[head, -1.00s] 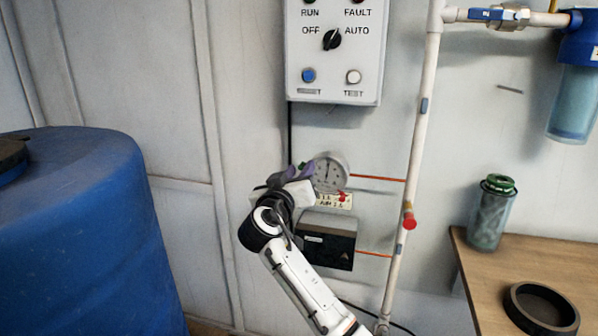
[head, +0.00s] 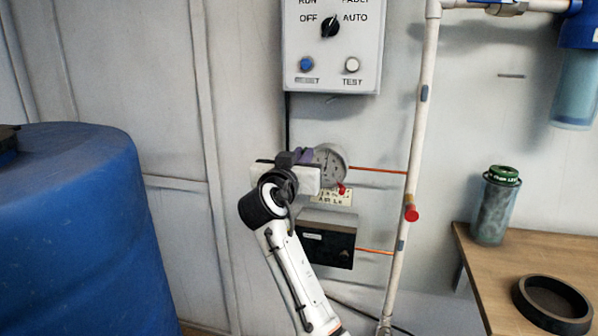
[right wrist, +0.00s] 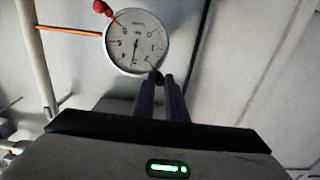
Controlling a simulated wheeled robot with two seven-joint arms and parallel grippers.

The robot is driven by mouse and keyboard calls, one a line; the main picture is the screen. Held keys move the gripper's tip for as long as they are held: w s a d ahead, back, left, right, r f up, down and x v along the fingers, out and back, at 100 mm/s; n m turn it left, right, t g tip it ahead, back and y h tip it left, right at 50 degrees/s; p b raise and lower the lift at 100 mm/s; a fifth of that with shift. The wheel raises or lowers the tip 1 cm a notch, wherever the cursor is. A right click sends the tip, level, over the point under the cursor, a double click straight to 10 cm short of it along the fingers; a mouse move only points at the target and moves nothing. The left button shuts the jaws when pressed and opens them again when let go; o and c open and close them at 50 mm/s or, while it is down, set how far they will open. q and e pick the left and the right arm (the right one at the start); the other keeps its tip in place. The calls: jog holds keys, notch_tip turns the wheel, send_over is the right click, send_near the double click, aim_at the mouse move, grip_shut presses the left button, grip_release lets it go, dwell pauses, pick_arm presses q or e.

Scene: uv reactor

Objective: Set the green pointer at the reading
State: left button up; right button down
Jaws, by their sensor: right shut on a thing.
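The round white-faced gauge (head: 330,163) is on the wall, its left side partly hidden by my right gripper (head: 303,157) in the head view. The right wrist view shows its dial (right wrist: 137,42) turned over, with a dark needle and a short dark line near the rim by my fingers. No green shows clearly on a pointer. My right gripper's purple fingers (right wrist: 160,90) are close together at the gauge rim, shut on a small dark knob (right wrist: 157,77). A red knob (head: 342,188) is at the gauge's lower edge. My left gripper is out of view.
A label plate (head: 335,197) and a dark box (head: 326,240) are below the gauge. An orange tube (head: 378,170) runs from it to the white pipe (head: 420,120). The control panel (head: 333,45) is above, a blue barrel (head: 75,230) left, a wooden table (head: 500,262) right.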

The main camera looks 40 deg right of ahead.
jog(key=c, duration=1.8)
grip_release()
jog(key=shift+c, duration=0.2)
jog(key=shift+o, duration=0.4)
jog(key=v, duration=1)
jog(key=shift+s+a, duration=0.1)
jog(key=shift+s, duration=0.05)
